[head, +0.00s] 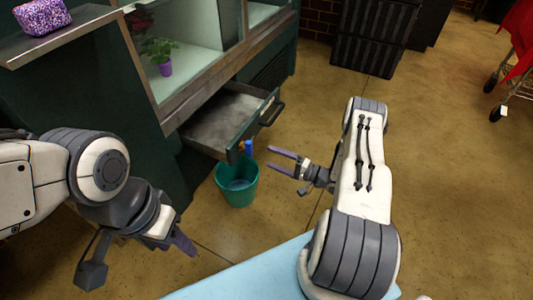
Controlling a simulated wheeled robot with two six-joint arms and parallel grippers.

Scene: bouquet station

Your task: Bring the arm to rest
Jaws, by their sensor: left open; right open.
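My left arm comes in from the left, and its gripper (183,243) points down and away at the lower left, with nothing seen in it. Its fingers are partly hidden and seen from the side. My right arm reaches up from the bottom right and folds back. Its gripper (277,161) points left with its two purple fingers apart and nothing between them. It is in the air to the right of a teal bucket (238,190).
An open, empty-looking drawer (228,118) juts from a dark green cabinet with a potted plant (160,50) inside. A light blue surface (240,277) lies at the bottom. Dark crates (372,35) and a cart with red cloth (518,40) stand behind. The right floor is clear.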

